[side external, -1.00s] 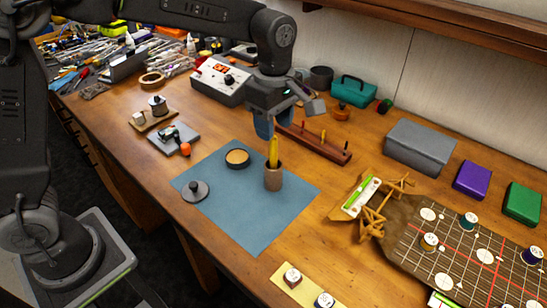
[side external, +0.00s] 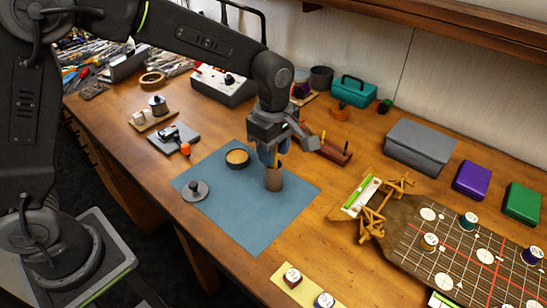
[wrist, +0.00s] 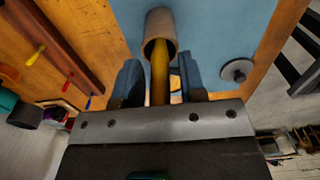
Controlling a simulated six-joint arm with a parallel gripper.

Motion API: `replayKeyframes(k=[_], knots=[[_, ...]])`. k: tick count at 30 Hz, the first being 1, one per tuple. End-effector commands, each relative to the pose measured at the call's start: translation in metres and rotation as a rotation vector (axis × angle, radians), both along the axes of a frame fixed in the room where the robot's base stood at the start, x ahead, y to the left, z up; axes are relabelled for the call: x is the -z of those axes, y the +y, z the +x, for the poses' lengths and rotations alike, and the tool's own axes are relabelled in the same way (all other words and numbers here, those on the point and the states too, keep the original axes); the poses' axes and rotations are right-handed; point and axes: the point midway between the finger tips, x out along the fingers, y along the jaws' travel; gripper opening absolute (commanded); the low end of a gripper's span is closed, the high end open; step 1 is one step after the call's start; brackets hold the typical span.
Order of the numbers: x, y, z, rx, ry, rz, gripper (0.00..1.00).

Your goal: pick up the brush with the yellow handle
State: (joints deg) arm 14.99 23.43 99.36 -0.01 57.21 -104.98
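The brush's yellow handle (side external: 278,160) stands upright in a brown cylindrical cup (side external: 274,180) on the blue mat (side external: 245,220). My gripper (side external: 268,155) is above the cup, pointing down, with its blue fingers at the handle. In the wrist view my gripper (wrist: 160,78) is open, one finger on each side of the yellow handle (wrist: 159,72). A gap shows between the handle and each finger. The cup (wrist: 160,25) lies just beyond the fingertips. The brush's lower end is hidden inside the cup.
A round dark dish (side external: 237,157) and a grey knobbed lid (side external: 195,190) are on the mat. A wooden rack (side external: 332,152) with coloured pegs stands behind my gripper. A wooden frame (side external: 374,205) and a grid board (side external: 465,258) lie to the right. The mat's front is clear.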

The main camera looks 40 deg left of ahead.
Motion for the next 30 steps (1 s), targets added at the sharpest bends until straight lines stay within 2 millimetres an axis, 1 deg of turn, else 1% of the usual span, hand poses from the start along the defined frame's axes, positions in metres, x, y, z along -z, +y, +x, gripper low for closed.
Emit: replayKeyframes(k=[1, 9, 11, 12, 19, 22, 26, 30], knots=[[0.0, 0.0, 0.0, 0.0, 0.0, 0.0, 0.33], [-0.001, 0.0, 0.0, 0.0, 0.0, 0.0, 0.07], [-0.001, 0.0, 0.0, 0.0, 0.0, 0.0, 0.01], [-0.001, 0.0, 0.0, 0.0, 0.0, 0.0, 0.0], [-0.001, 0.0, 0.0, 0.0, 0.0, 0.0, 0.0], [-0.006, 0.0, 0.0, 0.0, -0.002, 0.0, 0.0], [-0.024, 0.0, 0.001, 0.0, -0.005, -0.001, 0.0], [-0.053, 0.0, 0.001, 0.0, -0.006, -0.002, 0.0]])
